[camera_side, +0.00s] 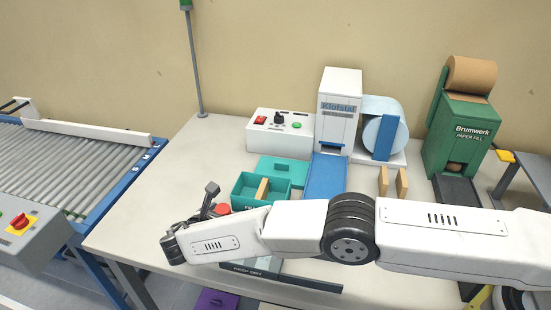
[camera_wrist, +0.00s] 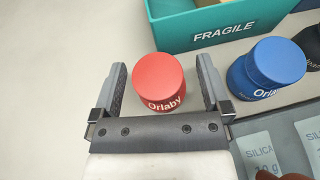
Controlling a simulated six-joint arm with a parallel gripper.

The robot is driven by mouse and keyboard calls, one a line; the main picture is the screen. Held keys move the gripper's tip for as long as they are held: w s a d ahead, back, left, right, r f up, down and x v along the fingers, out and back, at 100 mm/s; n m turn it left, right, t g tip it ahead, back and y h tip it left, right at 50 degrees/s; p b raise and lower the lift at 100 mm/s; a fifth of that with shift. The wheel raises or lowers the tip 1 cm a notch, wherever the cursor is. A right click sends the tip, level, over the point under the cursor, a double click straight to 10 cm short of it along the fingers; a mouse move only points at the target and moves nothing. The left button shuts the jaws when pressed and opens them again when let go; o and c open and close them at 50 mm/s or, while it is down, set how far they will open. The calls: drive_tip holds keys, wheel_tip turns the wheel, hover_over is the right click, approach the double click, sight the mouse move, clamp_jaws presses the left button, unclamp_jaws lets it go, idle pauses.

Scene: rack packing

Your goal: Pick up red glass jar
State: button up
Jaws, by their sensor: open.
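The red jar (camera_wrist: 160,82) with "Orlaby" lettering stands on the pale table in the wrist view. My gripper (camera_wrist: 163,70) is open, with one finger on each side of the jar and a gap visible at both sides. In the side view my gripper (camera_side: 210,203) is low over the table, left of the teal box. There the red jar (camera_side: 222,209) shows only in small part beside the fingers, mostly hidden by my arm. I cannot tell how far down the fingers reach along the jar.
Just behind the jar is the teal "FRAGILE" box (camera_wrist: 212,37) with a divider. A blue jar (camera_wrist: 270,66) stands close to the right finger, with a dark jar (camera_wrist: 313,45) beyond. A grey tray with silica packets (camera_wrist: 262,152) lies at lower right. The table's left side is clear.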

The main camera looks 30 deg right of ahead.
sight(226, 211)
clamp_jaws()
idle(0.3)
drive_tip(key=shift+r, duration=0.2)
drive_tip(key=shift+r, duration=1.5)
drive_tip(key=shift+s+d+r, duration=0.2)
drive_tip(key=shift+s+r, duration=0.4)
drive_tip(key=shift+r, duration=0.15)
drive_tip(key=s+d+r, duration=0.5)
drive_tip(key=s+r, duration=0.3)
drive_tip(key=s, duration=0.3)
drive_tip(key=shift+s, duration=0.3)
